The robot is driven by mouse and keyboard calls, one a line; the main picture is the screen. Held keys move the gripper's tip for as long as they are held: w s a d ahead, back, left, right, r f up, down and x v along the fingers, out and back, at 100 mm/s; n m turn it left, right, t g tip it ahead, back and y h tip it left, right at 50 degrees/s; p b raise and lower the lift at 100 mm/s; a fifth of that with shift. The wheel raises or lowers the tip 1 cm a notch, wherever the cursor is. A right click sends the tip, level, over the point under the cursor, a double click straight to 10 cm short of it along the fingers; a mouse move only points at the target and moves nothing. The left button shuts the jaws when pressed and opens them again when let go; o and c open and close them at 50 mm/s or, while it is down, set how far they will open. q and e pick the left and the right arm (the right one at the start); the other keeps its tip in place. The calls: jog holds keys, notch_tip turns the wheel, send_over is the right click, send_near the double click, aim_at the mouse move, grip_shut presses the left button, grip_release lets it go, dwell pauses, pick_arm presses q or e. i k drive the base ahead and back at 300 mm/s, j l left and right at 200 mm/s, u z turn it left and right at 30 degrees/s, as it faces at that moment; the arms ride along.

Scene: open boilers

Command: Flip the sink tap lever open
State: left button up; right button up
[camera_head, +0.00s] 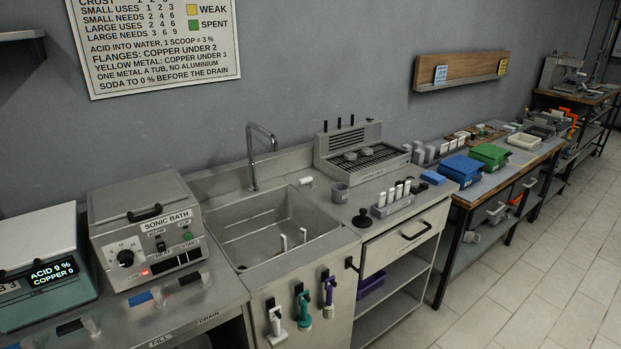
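The sink (268,226) is a square steel basin set in the counter, left of centre. The sink tap (252,160) is a tall, thin metal gooseneck at the back of the basin, with its spout curving over to the right. I cannot clearly make out its lever. A small white piece (306,181) sits on the rim right of the tap; I cannot tell what it is. No water stream is visible. Neither of my grippers is in view.
The sonic bath (148,230) stands left of the sink. A ribbed grey machine (362,150) and a rack of white-topped vials (393,198) stand to its right. White, teal and purple brushes (303,305) hang on the sink's front. Floor (530,260) is clear at right.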

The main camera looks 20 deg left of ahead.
aim_at(312, 179)
jog(key=u, duration=0.35)
jog(key=i+l+u, duration=0.75)
jog(key=l+u, duration=0.25)
jog(key=i+l, duration=0.15)
jog(key=l, duration=0.25)
jog(key=i+l, duration=0.15)
jog(key=l, duration=0.2)
jog(key=i+l+u, duration=0.1)
jog(key=l, duration=0.3)
jog(key=i+l, duration=0.15)
jog(key=l, duration=0.25)
jog(key=i+l, duration=0.15)
jog(key=l, duration=0.2)
jog(key=i+l, duration=0.15)
jog(key=l, duration=0.25)
jog(key=i+l+u, duration=0.1)
jog(key=l, duration=0.3)
